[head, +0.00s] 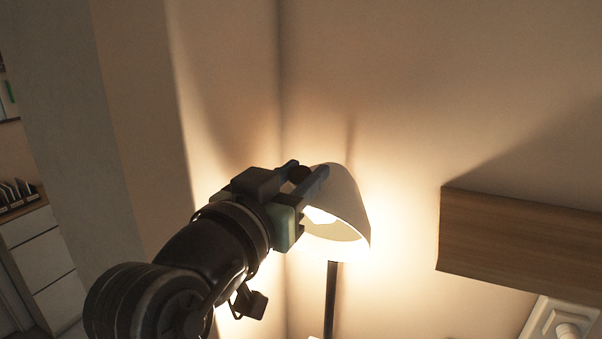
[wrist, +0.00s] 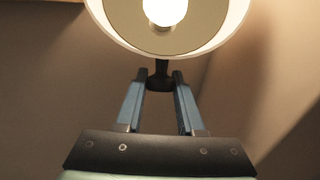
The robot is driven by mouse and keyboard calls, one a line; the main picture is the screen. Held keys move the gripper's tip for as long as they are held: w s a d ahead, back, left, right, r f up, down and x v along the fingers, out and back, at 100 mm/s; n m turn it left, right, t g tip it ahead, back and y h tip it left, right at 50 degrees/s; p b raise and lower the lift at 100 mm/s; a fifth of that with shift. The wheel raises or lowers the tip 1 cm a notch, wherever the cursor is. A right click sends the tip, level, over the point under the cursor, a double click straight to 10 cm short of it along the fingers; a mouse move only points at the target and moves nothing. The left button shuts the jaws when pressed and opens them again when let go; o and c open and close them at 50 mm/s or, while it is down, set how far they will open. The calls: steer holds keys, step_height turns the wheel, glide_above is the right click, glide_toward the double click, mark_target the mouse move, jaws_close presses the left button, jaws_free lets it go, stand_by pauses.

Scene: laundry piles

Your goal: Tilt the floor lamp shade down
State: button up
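The floor lamp has a white, lit, cone-like shade (head: 345,205) on a dark upright pole (head: 331,300). The shade is tilted, with its open mouth facing down and toward my arm. In the wrist view the shade's rim (wrist: 222,38) and the glowing bulb (wrist: 165,10) fill the top. My gripper (head: 306,174) is at the shade's upper left. Its two blue fingers are apart, with a dark knob-like part (wrist: 160,76) of the lamp between their tips in the wrist view (wrist: 160,78). I cannot tell whether both fingers press on it.
A wooden wall shelf or cabinet (head: 520,240) is at the right, with a white fitting (head: 565,325) below it. A wall corner is close behind the lamp. White drawers (head: 40,250) are at the far left. The wall above the lamp is clear.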

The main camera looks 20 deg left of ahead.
jaws_close()
stand_by(1.0)
